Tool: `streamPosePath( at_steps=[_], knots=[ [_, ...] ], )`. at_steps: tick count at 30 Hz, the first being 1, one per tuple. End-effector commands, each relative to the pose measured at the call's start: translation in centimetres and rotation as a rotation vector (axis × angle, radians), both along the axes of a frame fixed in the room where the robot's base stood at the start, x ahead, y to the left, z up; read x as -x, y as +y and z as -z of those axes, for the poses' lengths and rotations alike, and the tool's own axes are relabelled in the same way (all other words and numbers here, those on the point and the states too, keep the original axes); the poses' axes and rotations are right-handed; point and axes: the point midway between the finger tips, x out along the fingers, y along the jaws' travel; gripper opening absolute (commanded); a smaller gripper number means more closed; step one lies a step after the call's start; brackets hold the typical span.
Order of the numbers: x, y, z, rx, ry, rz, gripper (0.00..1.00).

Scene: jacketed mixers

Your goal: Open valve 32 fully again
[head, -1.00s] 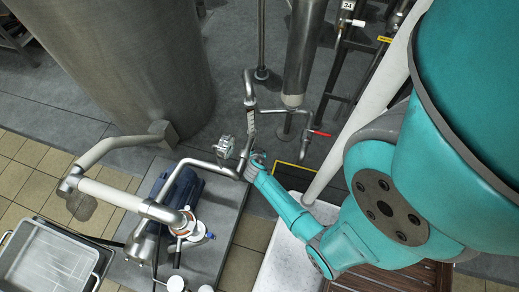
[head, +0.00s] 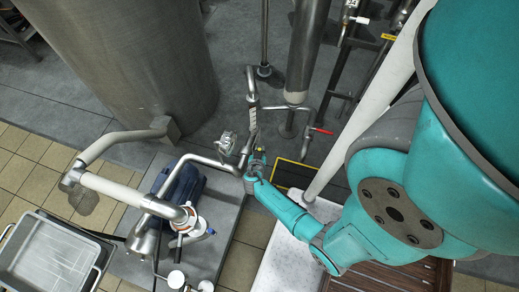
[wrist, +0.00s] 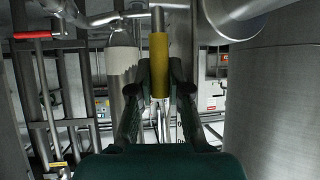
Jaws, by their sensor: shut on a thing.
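In the wrist view, a yellow lever handle (wrist: 159,65) hangs upright from the pipework and lies between the fingers of my gripper (wrist: 160,78). The gripper is shut on it. In the head view, my gripper (head: 257,158) is at the vertical steel pipe beside the pump, and it and the pipes mostly hide the handle. I cannot read a number on this valve, so I cannot tell from a label that it is valve 32.
A red lever (head: 321,131) sits on a pipe to the right; it also shows in the wrist view (wrist: 33,36). A large steel tank (head: 130,60) stands at upper left.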

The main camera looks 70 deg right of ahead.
Motion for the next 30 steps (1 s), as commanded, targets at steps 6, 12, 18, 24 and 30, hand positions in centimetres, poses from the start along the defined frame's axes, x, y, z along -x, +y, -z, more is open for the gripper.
streamPosePath(
  at_steps=[6, 12, 18, 24, 30],
  knots=[
    [0.0, 0.1, 0.1, -0.003, 0.001, -0.003, 0.34],
    [0.0, 0.1, 0.1, -0.002, 0.001, -0.001, 0.43],
    [0.0, 0.3, -0.1, -0.001, 0.0, -0.002, 0.43],
    [0.6, 2.2, -1.2, -0.001, -0.001, -0.005, 0.43],
    [1.3, 5.0, -3.0, -0.002, 0.0, -0.008, 0.43]
  ],
)
